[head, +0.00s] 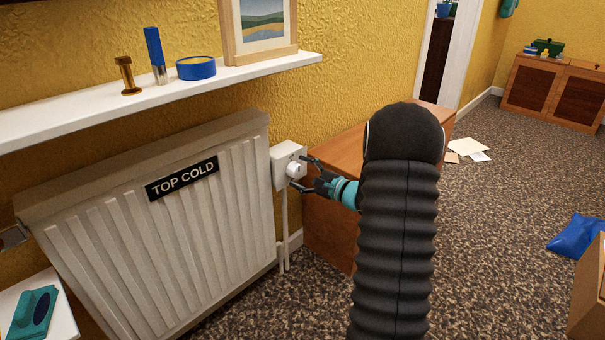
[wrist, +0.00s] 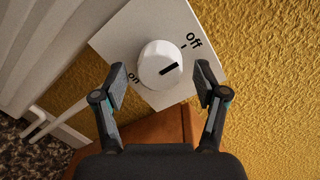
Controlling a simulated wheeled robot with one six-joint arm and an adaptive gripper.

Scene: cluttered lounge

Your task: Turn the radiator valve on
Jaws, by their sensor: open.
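The radiator valve is a round white knob (wrist: 160,66) on a white square plate (wrist: 128,36), beside the radiator's right end. In the wrist view "off" is printed at the plate's upper right and "on" at its lower left. The knob's black mark points up and right, towards the "off" side. The knob also shows in the head view (head: 294,170). My gripper (wrist: 162,86) is open, with one finger on each side of the knob. I cannot tell whether either finger touches it. The white radiator (head: 150,230) carries a black label reading "TOP COLD".
A white shelf (head: 60,119) above the radiator holds a blue-handled tool, a brass piece, a blue tin and a framed picture. A wooden cabinet (head: 330,225) stands close to the valve's right. Papers (head: 467,147) and a blue bag (head: 576,236) lie on the carpet.

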